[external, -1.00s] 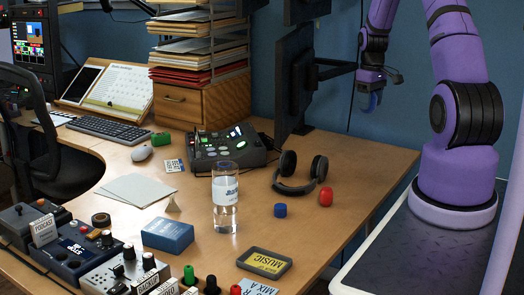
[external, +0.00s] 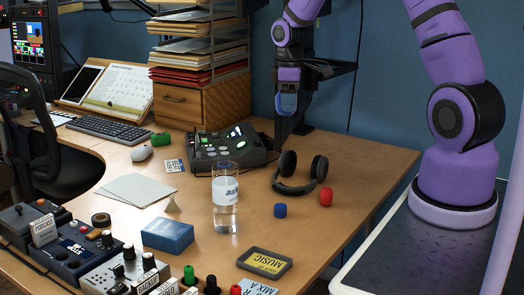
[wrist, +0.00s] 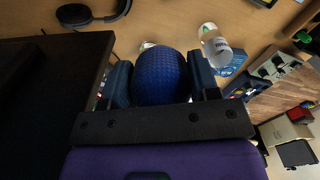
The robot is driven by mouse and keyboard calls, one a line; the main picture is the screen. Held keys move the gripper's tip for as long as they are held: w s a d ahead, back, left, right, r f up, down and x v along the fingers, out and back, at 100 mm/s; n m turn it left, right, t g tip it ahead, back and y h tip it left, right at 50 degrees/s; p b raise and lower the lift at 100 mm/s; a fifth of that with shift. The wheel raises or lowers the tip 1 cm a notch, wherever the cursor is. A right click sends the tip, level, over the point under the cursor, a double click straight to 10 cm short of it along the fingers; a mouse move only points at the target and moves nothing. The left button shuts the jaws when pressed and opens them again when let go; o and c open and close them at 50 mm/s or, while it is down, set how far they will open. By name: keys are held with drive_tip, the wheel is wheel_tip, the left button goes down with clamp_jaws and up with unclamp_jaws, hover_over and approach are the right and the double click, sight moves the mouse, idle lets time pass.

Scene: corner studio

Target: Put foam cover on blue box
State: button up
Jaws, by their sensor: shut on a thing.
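My gripper (external: 287,100) is shut on a blue, rounded, textured foam cover (wrist: 160,78), held between both fingers (wrist: 160,90) in the wrist view. The blue box (external: 168,235) lies flat on the desk at front left of the bottle, well away from the gripper. In the wrist view the box (wrist: 233,62) is partly hidden behind the bottle and right finger.
A clear bottle (external: 225,200) stands upright right of the box. A mixer (external: 225,147) stands behind. Audio gear (external: 125,270) crowds the front left.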

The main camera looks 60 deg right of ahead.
drive_tip(key=s+a+n, duration=0.1)
drive_tip(key=a+n, duration=0.8)
drive_tip(key=a, duration=2.2)
hover_over(170, 227)
wheel_tip(170, 227, down, 19)
drive_tip(key=shift+f, duration=0.2)
drive_tip(key=shift+w+f, duration=0.15)
drive_tip(key=shift+f, duration=1.6)
drive_tip(key=shift+f, duration=0.15)
drive_tip(key=o, duration=0.9)
wheel_tip(170, 227, up, 12)
drive_tip(key=shift+d+r, duration=0.1)
drive_tip(key=shift+r, duration=0.1)
